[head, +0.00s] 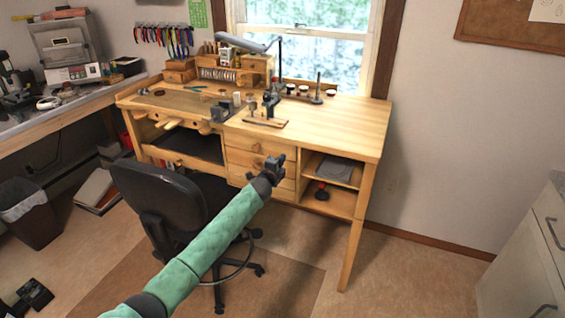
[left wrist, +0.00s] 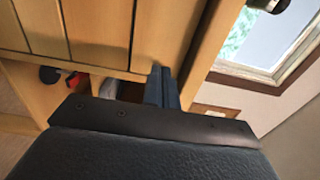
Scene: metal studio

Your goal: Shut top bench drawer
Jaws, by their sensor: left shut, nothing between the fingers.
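The wooden bench (head: 335,115) stands against the wall under the window. Its drawer stack is below the bench top, with the top drawer (head: 250,142) uppermost. The drawer fronts also show in the left wrist view (left wrist: 100,35), turned on their side. I cannot tell how far the top drawer sticks out. My left gripper (head: 276,160) is shut and empty, in front of the right part of the drawer stack. In the left wrist view its fingers (left wrist: 162,88) are together, close to the drawer fronts; contact is unclear. My right gripper is not in view.
A black chair (head: 160,195) stands left of my left arm, close to the bench. Open shelves (head: 330,200) with dark items are right of the drawers. A lamp and small tools stand on the bench top. A grey cabinet (head: 525,260) is at the right, with free floor between.

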